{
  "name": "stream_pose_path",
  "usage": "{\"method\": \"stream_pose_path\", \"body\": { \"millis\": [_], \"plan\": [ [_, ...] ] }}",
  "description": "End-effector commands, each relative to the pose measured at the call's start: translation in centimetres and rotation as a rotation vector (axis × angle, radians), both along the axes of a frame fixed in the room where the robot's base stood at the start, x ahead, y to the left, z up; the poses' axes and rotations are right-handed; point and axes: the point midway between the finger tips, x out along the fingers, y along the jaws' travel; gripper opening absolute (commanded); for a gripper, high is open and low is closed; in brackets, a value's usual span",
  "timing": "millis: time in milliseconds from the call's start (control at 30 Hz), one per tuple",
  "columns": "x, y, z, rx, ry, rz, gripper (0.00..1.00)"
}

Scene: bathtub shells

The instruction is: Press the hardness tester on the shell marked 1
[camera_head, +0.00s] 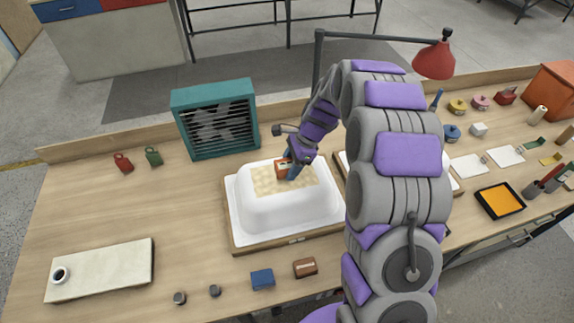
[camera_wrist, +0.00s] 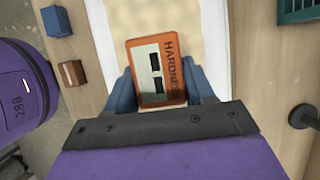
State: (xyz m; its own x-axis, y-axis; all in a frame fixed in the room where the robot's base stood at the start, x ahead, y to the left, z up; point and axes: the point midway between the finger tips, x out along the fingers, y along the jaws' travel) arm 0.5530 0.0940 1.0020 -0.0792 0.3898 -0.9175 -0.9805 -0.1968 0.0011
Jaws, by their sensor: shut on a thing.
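In the head view my gripper (camera_head: 290,172) holds the tester (camera_head: 282,168) at the beige patch on top of a white bathtub shell (camera_head: 270,215). I cannot tell whether the tester touches the shell. The shell lies upturned on a wooden board; the mark on the board's front edge is too small to read. A second white shell (camera_head: 342,160) is mostly hidden behind my arm.
A teal fan box (camera_head: 215,118) stands behind the first shell. A red lamp (camera_head: 434,60) hangs at the back. A blue block (camera_head: 262,279) and a brown block (camera_head: 305,267) lie in front. A pale slab (camera_head: 105,272) lies at left. An orange-lined tray (camera_head: 500,201) is at right.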

Motion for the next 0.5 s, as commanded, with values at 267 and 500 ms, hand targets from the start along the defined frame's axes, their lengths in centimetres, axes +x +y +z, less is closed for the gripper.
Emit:
{"method": "stream_pose_path", "body": {
  "millis": [267, 500],
  "plan": [
    [0.00, 0.57, -0.12, -0.006, -0.001, 0.001, 0.29],
    [0.01, 0.39, -0.36, -0.004, 0.000, 0.001, 0.29]
  ]
}}
